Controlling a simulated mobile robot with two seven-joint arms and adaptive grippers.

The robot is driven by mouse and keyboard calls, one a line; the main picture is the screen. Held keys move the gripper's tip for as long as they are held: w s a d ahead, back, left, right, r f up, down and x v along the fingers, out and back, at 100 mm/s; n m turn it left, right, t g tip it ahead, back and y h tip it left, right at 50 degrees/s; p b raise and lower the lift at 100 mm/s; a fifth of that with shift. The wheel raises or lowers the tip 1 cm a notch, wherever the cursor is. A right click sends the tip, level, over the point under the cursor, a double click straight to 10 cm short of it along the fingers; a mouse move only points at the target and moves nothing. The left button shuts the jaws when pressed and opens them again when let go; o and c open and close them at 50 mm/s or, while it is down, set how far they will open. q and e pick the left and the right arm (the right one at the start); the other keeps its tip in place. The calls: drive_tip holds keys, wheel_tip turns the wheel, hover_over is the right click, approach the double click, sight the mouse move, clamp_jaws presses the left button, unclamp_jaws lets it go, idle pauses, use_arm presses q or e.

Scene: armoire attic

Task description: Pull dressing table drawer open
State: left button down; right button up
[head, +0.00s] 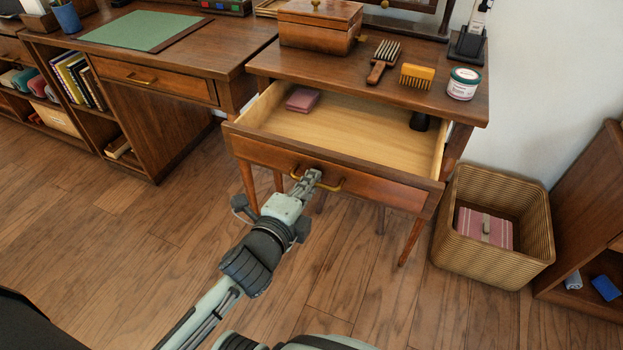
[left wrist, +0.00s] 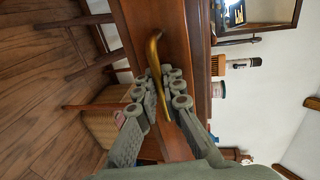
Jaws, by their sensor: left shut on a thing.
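The dressing table (head: 400,95) is dark wood with thin legs. Its drawer (head: 350,180) stands well out from the body, showing its pale wooden inside. A pink folded item (head: 302,100) lies at the drawer's left back and a dark object (head: 419,121) at its right. My left gripper (head: 311,180) is shut on the curved brass handle (head: 334,186) on the drawer front. In the left wrist view the fingers close around the handle (left wrist: 154,50), with the drawer front (left wrist: 163,25) beside it. The right gripper is not visible.
A wicker basket (head: 488,266) with a pink striped item stands on the floor to the right. A desk (head: 190,65) with a green mat stands to the left.

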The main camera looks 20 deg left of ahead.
use_arm(q)
drive_tip(key=c, duration=1.9)
unclamp_jaws()
drive_tip(key=shift+s, duration=0.1)
drive_tip(key=v, duration=1.2)
